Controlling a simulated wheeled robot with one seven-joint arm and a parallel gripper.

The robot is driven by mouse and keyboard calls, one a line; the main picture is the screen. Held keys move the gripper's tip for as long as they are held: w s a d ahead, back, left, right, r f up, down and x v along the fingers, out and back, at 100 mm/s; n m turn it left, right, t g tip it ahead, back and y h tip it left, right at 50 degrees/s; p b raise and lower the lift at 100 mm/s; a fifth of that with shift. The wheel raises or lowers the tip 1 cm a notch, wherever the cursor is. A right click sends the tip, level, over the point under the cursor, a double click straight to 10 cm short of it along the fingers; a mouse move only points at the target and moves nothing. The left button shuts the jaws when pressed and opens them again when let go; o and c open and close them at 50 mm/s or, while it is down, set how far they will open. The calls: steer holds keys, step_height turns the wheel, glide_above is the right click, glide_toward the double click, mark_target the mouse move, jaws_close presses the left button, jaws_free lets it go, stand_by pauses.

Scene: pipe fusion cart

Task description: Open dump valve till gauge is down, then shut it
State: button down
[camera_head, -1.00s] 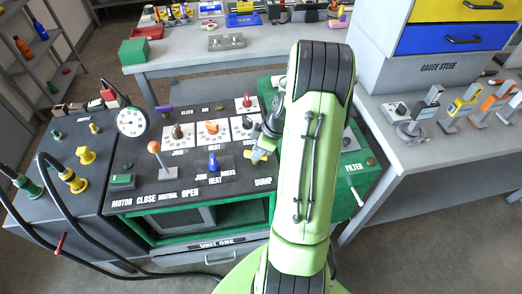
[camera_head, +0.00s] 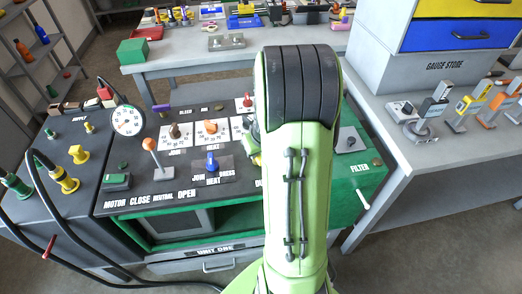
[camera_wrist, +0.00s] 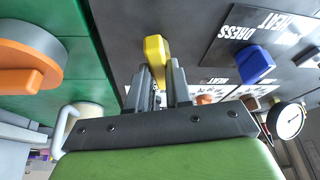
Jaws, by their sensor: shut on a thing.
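The yellow dump valve handle (camera_wrist: 155,48) stands between my gripper's fingers in the wrist view. My gripper (camera_wrist: 159,80) is shut on it. In the head view my green arm covers most of this spot and the DUMP label; only a sliver of yellow (camera_head: 253,146) shows beside the arm. The round white pressure gauge (camera_head: 127,120) stands on the panel's left back corner. It also shows in the wrist view (camera_wrist: 290,120) at the right. Its needle is too small to read surely.
A blue selector handle (camera_head: 211,164) and an orange-knobbed lever (camera_head: 150,145) stand left of my gripper on the dark panel. An orange round part (camera_wrist: 28,62) is on the green side at left in the wrist view. Black hoses (camera_head: 50,222) run at the left.

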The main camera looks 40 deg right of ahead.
steer(key=shift+d+r+m+h, duration=0.15)
steer(key=shift+m+h, duration=0.35)
steer(key=shift+m, duration=0.8)
steer(key=shift+g, duration=0.3)
steer(key=c, duration=1)
jaws_free()
steer(key=shift+c, duration=0.2)
steer(key=p+v, duration=0.4)
steer(key=v, duration=1.1)
steer(key=shift+s+r, duration=0.25)
steer(key=shift+r, duration=0.05)
